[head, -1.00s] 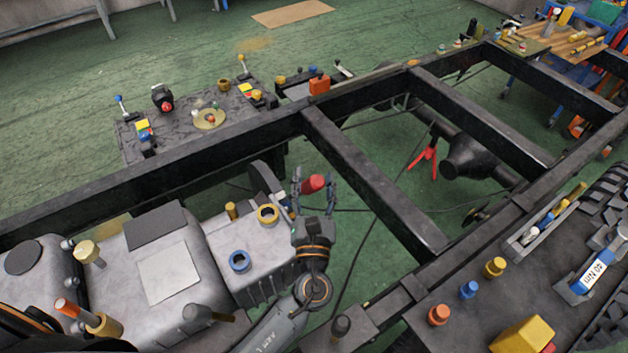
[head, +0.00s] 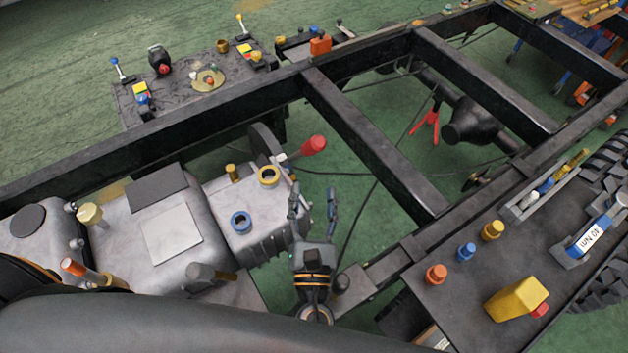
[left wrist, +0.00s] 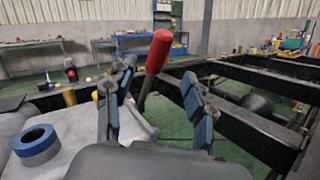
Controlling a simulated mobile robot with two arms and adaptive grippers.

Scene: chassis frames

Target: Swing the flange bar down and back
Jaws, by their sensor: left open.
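The flange bar (head: 313,145) has a red grip and a thin metal shaft. It slants up to the right from the end of the grey gearbox (head: 265,238). Its lower end is hidden. My left gripper (head: 312,195) is open and empty, just in front of the bar, with its fingers pointing toward it. In the left wrist view the flange bar (left wrist: 159,52) stands tilted between the two spread fingers, apart from them as far as I can tell. My right gripper is not in view.
Black chassis rails and a crossmember (head: 375,145) run behind and right of the gripper. Gold (head: 268,175) and blue (head: 241,222) rings sit on the gearbox. A dark bench (head: 465,300) with coloured caps stands at the right. Green floor shows between the rails.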

